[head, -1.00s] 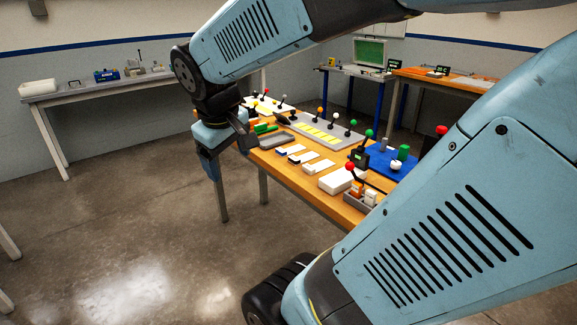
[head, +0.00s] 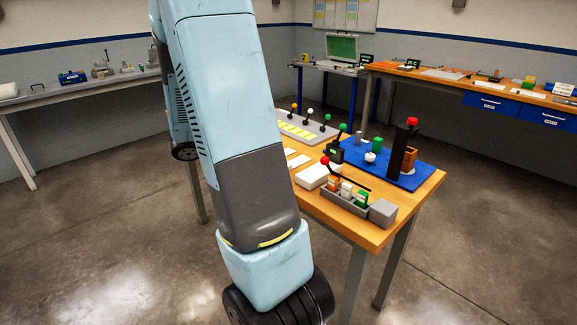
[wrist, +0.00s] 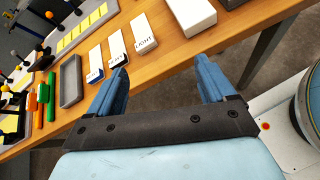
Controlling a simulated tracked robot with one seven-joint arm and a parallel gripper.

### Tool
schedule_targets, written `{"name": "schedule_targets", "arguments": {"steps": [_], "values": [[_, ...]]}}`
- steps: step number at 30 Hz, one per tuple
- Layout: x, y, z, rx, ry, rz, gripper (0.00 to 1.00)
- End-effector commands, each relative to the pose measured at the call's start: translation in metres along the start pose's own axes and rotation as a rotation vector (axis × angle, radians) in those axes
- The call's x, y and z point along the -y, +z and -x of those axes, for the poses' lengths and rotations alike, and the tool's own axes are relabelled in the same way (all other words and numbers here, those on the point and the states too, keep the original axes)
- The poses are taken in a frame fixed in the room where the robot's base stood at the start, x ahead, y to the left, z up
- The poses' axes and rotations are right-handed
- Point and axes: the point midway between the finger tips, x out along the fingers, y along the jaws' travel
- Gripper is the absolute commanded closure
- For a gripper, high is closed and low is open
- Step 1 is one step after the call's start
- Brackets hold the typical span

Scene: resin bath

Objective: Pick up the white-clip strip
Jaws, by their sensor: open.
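Three pale strips lie side by side on the wooden table in the wrist view. The right one, marked "LIGHT", shows a white end and looks like the white-clip strip (wrist: 144,33); it also shows partly in the head view (head: 299,161). The middle strip (wrist: 118,48) has a dark end and the left strip (wrist: 96,62) a blue end. My gripper (wrist: 163,72) is open and empty, with its fingers apart, near the table's front edge. In the picture the white-clip strip lies beyond the gap between the fingers. My arm hides the gripper in the head view.
A white box (wrist: 186,14) lies right of the strips. A grey tray (wrist: 70,80) and green and orange sticks (wrist: 42,98) lie left. Levers stand behind on a panel (head: 300,126). A grey holder (head: 343,203) and a blue mat (head: 380,166) are farther right.

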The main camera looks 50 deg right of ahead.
Motion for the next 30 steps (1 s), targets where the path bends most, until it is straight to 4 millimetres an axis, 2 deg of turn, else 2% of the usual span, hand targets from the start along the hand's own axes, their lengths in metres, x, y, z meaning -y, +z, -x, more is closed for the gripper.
{"name": "schedule_targets", "arguments": {"steps": [1, 6, 12, 17, 24, 30], "values": [[-0.004, -0.007, -0.012, 0.028, 0.009, 0.058, 0.17], [-0.019, -0.023, -0.04, 0.098, 0.055, 0.223, 0.17], [-0.026, -0.033, -0.057, 0.135, 0.083, 0.321, 0.17], [-0.029, -0.034, -0.071, 0.141, 0.087, 0.336, 0.17], [-0.033, -0.028, -0.112, 0.141, 0.085, 0.334, 0.17], [-0.036, -0.025, -0.136, 0.139, 0.087, 0.334, 0.17]]}}
